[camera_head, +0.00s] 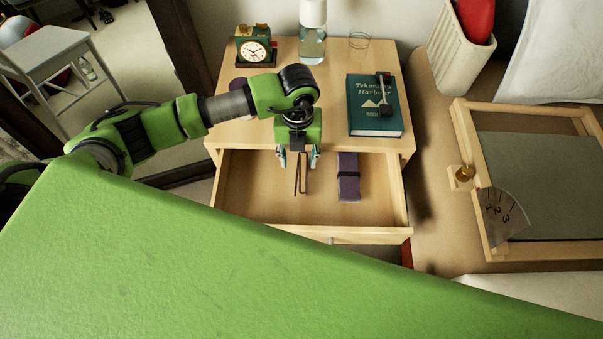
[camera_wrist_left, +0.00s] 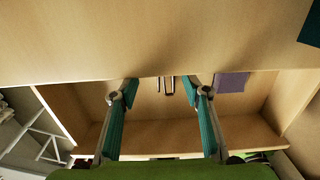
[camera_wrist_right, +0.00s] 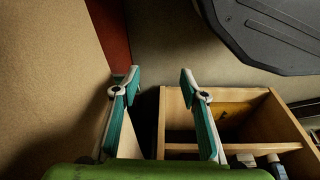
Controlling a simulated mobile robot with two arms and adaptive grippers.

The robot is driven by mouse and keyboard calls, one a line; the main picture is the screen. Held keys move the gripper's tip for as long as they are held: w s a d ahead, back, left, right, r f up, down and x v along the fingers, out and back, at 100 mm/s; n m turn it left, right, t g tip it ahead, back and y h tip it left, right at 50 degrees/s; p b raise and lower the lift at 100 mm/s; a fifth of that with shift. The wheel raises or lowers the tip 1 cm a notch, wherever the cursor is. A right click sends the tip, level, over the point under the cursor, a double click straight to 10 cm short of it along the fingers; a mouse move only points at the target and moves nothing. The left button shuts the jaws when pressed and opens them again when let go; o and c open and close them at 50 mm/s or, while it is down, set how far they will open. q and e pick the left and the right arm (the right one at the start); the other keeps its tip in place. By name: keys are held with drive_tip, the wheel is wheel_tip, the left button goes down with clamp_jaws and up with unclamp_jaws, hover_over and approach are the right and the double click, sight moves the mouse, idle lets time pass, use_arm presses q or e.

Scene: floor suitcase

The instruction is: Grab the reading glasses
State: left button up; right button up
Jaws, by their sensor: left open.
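The reading glasses (camera_head: 301,182) look like a thin, dark, folded frame in the open drawer (camera_head: 245,190). They also show in the left wrist view (camera_wrist_left: 168,86), partly hidden by the dresser top's edge. My left gripper (camera_head: 299,157) hangs over the drawer's back part, just behind the glasses, with its fingers apart and nothing between them. In the left wrist view its fingertips (camera_wrist_left: 160,88) stand either side of the glasses. Touching cannot be told. My right gripper (camera_wrist_right: 159,76) is open and empty, away from the drawer and seen only in its own wrist view.
A purple case with a dark band (camera_head: 348,186) lies right of the glasses. On the dresser top stand a clock (camera_head: 255,49), a bottle (camera_head: 312,45) and a teal book (camera_head: 374,105). The drawer walls enclose the space. A wooden box (camera_wrist_right: 232,150) is near my right gripper.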

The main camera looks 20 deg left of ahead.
sight(302, 171)
use_arm(q)
drive_tip(key=f, duration=0.4)
drive_tip(key=f+b, duration=0.1)
drive_tip(key=f, duration=0.1)
drive_tip(key=shift+d, duration=0.4)
drive_tip(key=shift+f, duration=0.35)
drive_tip(key=c, duration=1)
use_arm(e)
drive_tip(key=r, duration=0.2)
drive_tip(key=w+r, duration=0.1)
drive_tip(key=r, duration=0.1)
drive_tip(key=shift+w+r, duration=0.1)
drive_tip(key=shift+w, duration=0.05)
